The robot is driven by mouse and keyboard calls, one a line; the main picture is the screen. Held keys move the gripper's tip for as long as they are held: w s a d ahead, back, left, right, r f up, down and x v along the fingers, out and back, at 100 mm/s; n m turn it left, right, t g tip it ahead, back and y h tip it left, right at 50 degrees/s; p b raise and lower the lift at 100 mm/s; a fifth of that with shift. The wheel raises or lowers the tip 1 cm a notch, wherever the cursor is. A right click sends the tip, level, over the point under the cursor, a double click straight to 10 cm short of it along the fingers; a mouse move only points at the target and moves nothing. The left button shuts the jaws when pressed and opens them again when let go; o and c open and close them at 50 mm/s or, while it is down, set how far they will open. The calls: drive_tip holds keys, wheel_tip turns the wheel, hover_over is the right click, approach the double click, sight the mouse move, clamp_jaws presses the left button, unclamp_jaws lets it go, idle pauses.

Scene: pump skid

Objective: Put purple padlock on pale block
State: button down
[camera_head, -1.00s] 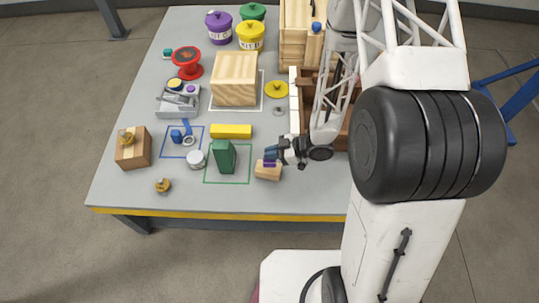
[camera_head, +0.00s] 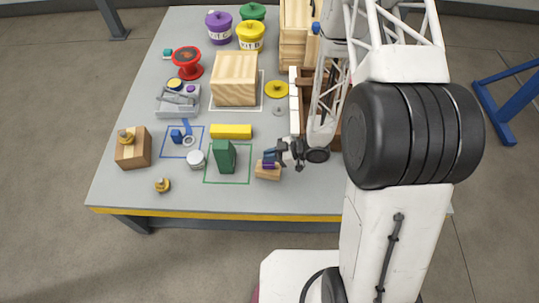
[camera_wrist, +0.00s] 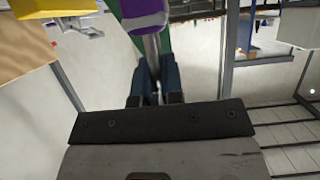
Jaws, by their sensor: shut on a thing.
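The purple padlock (camera_head: 268,165) is at the fingertips of my gripper (camera_head: 271,156), right at the top of the pale block (camera_head: 267,173) in the head view. Whether it rests on the block or hangs just above it I cannot tell. In the wrist view the padlock's purple body (camera_wrist: 143,14) shows at the top edge, with its grey shackle between the dark fingers of my gripper (camera_wrist: 157,80). My gripper is shut on the padlock. The pale block is a small wooden piece on the grey table; its top is partly covered by the padlock.
A green block (camera_head: 224,156) stands close on the left inside a green outline. A yellow bar (camera_head: 231,131) lies behind it, and a large wooden box (camera_head: 235,78) stands farther back. A brown crate (camera_head: 308,95) is partly behind my arm.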

drive_tip(key=shift+f, duration=0.15)
drive_tip(key=c, duration=1.2)
unclamp_jaws()
drive_tip(key=shift+c, duration=0.2)
drive_tip(key=shift+r, duration=0.2)
drive_tip(key=v, duration=1.2)
